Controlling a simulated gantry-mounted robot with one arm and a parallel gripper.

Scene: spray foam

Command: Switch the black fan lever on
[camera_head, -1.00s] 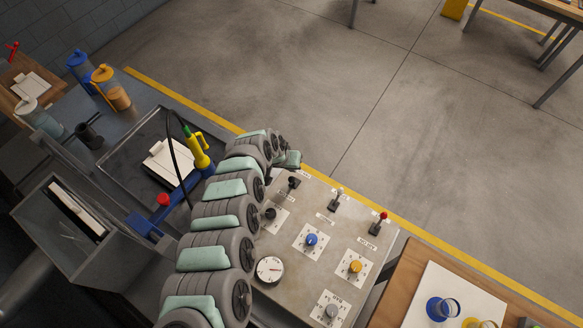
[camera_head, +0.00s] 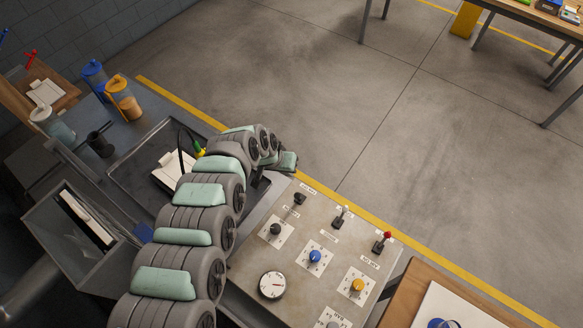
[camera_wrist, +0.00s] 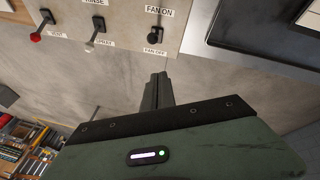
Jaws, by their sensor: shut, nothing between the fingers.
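The black fan lever (camera_head: 298,199) stands at the far left corner of the grey control panel (camera_head: 257,242). In the wrist view the lever (camera_wrist: 153,37) sits between the FAN ON and FAN OFF labels, its knob tilted toward FAN OFF, the label by the panel's far edge. My gripper (camera_head: 289,160) is beyond that edge, past the lever and apart from it. In the wrist view my gripper's fingers (camera_wrist: 159,78) are closed together, empty, and point toward the lever's side of the panel.
A grey-tipped lever (camera_head: 340,214) and a red-tipped lever (camera_head: 382,241) stand right of the fan lever. Blue (camera_head: 315,257) and yellow (camera_head: 357,285) knobs and a dial (camera_head: 272,285) are nearer. A dark tray (camera_head: 139,147) lies left. Open floor lies beyond the panel.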

